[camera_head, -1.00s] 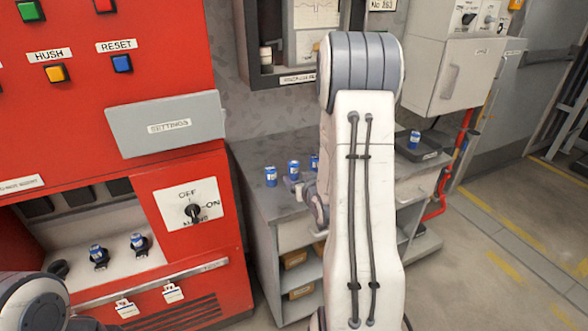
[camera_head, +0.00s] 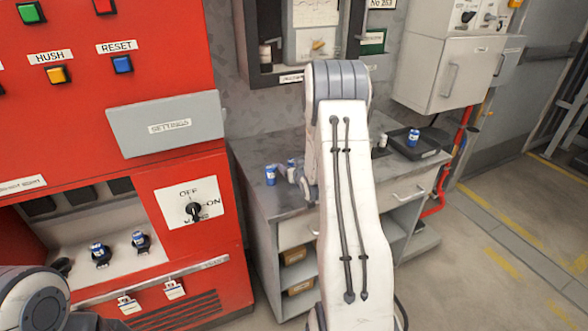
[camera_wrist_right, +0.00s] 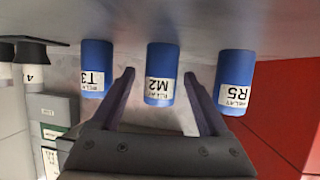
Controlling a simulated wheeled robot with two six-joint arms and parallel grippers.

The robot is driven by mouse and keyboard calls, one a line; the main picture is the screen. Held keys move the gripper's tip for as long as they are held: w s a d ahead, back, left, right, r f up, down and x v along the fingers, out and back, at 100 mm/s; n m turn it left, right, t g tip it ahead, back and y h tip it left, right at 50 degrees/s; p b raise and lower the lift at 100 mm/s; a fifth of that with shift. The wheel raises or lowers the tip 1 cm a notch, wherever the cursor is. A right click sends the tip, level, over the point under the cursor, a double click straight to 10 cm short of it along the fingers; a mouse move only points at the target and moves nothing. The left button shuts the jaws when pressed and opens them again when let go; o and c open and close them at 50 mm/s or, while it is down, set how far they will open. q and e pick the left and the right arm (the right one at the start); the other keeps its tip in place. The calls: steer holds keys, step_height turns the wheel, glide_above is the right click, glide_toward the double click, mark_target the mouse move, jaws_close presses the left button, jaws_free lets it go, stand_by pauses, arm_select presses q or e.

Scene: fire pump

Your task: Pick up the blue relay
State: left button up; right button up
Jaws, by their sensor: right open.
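Three blue relays stand in a row on the grey worktop in the right wrist view, which is upside down: T3 (camera_wrist_right: 97,68), M2 (camera_wrist_right: 162,72) and R5 (camera_wrist_right: 235,82). My right gripper (camera_wrist_right: 159,78) is open and empty, its two fingers on either side of M2 in the picture; I cannot tell if they touch it. In the head view, one blue relay (camera_head: 270,175) is clear and another (camera_head: 291,164) is partly hidden by my right wrist. My right arm covers the third. My left arm shows at the bottom left, its gripper out of view.
The worktop (camera_head: 262,150) stands between the red cabinet (camera_head: 90,80) and a dark tray (camera_head: 425,150) holding another blue relay (camera_head: 413,137). Two more blue relays (camera_head: 100,254) sit in the red cabinet's recess. A wall cabinet (camera_head: 290,40) hangs behind my right arm.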

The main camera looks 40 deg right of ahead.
jaws_close()
steer(key=shift+r, duration=0.1)
step_height(320, 180, up, 4)
steer(key=shift+r, duration=0.25)
steer(key=s+d+r+p, duration=0.1)
steer(key=s+d+r, duration=0.5)
steer(key=s+d, duration=0.2)
steer(key=shift+s+d+r, duration=0.15)
steer(key=shift+r, duration=0.05)
